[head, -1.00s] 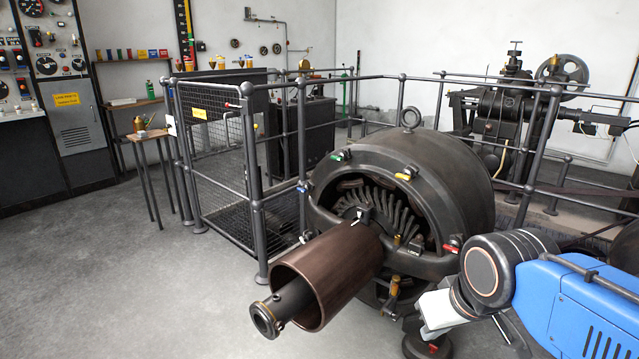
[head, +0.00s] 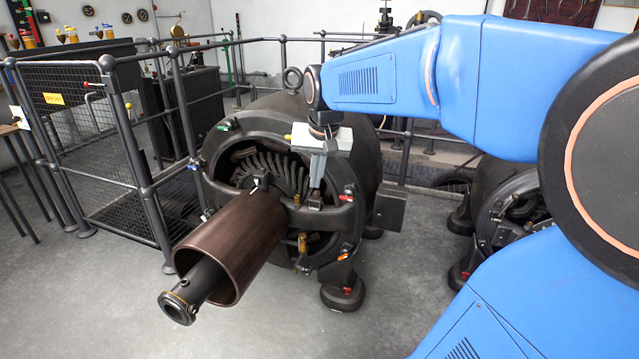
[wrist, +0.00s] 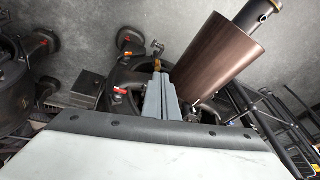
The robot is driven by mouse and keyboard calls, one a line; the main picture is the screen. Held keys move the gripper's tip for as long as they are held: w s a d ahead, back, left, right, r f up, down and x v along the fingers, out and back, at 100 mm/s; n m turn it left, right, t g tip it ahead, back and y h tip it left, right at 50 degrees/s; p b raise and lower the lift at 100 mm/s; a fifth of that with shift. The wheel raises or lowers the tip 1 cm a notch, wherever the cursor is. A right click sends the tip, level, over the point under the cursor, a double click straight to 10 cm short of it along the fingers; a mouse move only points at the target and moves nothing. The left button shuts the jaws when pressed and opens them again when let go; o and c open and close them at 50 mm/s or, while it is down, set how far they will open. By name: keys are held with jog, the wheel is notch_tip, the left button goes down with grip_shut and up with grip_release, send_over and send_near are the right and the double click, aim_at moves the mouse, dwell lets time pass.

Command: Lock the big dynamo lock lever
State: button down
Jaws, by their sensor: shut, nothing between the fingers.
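The big dynamo (head: 362,165) stands in the middle of the head view, with a brown drum (head: 232,245) on its shaft. A brass-handled lever (head: 302,243) sits on the front bracket, right of the drum; I take it for the lock lever. A small dark block (head: 315,198) is above it. My gripper (head: 315,184) is shut and empty, pointing down just over that block; whether it touches is unclear. In the wrist view my gripper (wrist: 158,70) covers part of the bracket, and a brass handle (wrist: 156,64) shows just beyond the fingertips.
A railing with a mesh gate (head: 75,150) stands left of the dynamo. A second, smaller machine (head: 500,215) is at the right, partly behind my arm. A grey box (head: 389,208) sticks out on the dynamo's right side. The floor in front is clear.

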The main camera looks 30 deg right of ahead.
jog(key=w+d+m, duration=0.3)
jog(key=w+d, duration=0.4)
jog(key=w, duration=0.3)
jog(key=m+g, duration=0.1)
jog(key=m, duration=0.1)
send_over(317, 194)
jog(key=s+d, duration=0.1)
jog(key=d, duration=0.2)
notch_tip(317, 194, down, 2)
jog(key=shift+s+a+f+x, duration=0.1)
jog(key=shift+s+a+x, duration=0.25)
jog(key=shift+x, duration=1.8)
jog(key=shift+s+a+f+x, duration=0.1)
jog(key=shift+a+x, duration=0.35)
jog(key=shift+x, duration=1.7)
jog(key=shift+s+a+f+x, duration=0.1)
jog(key=shift+s+a+x, duration=0.25)
jog(key=shift+x, duration=1.8)
jog(key=shift+w+a, duration=0.1)
jog(key=shift+s+a+f, duration=0.65)
jog(key=shift+s+a, duration=0.1)
jog(key=shift+a, duration=0.2)
jog(key=shift+w+d, duration=0.1)
jog(key=shift+d, duration=0.05)
